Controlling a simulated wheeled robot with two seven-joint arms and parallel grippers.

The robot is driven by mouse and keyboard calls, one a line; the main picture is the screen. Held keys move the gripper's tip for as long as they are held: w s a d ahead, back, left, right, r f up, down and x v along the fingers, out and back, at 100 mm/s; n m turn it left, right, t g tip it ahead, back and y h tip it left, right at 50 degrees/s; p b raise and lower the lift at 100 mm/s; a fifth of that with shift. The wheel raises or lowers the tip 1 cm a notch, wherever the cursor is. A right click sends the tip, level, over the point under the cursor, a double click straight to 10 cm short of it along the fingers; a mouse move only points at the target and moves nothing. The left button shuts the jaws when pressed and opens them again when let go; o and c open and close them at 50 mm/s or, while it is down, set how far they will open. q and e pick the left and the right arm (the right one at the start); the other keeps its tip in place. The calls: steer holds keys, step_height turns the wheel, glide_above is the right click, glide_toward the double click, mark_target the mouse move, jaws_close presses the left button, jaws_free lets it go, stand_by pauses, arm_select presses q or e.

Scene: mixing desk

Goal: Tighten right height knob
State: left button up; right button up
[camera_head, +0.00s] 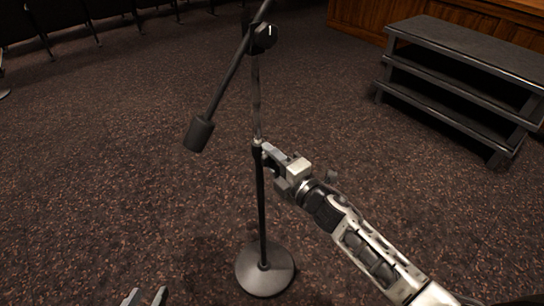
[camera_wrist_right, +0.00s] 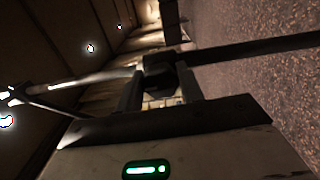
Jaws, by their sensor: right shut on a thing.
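A microphone stand stands upright on the carpet, with a black lower pole (camera_head: 262,205), a thinner upper tube (camera_head: 256,95) and a round base (camera_head: 265,270). My right gripper (camera_head: 266,152) is at the collar where the two tubes meet. In the right wrist view, the dark height knob and collar (camera_wrist_right: 158,72) sit between its fingers, which are shut on the knob. The fingers hide most of the knob in the head view. My left gripper (camera_head: 146,297) is at the bottom edge, well away from the stand, fingers apart and empty.
A boom with a black counterweight (camera_head: 199,133) slants across the stand's top, with a boom knob (camera_head: 264,37) at its pivot. Dark steps (camera_head: 455,75) stand at the right. Chairs (camera_head: 95,22) line the back left. The carpet around the base is clear.

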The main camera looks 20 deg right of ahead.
steer(key=shift+m, duration=0.3)
arm_select(q)
steer(key=shift+f, duration=0.25)
steer(key=shift+d, duration=0.1)
arm_select(e)
steer(key=o, duration=1)
arm_select(q)
steer(key=shift+r, duration=0.15)
arm_select(e)
steer(key=v, duration=1.6)
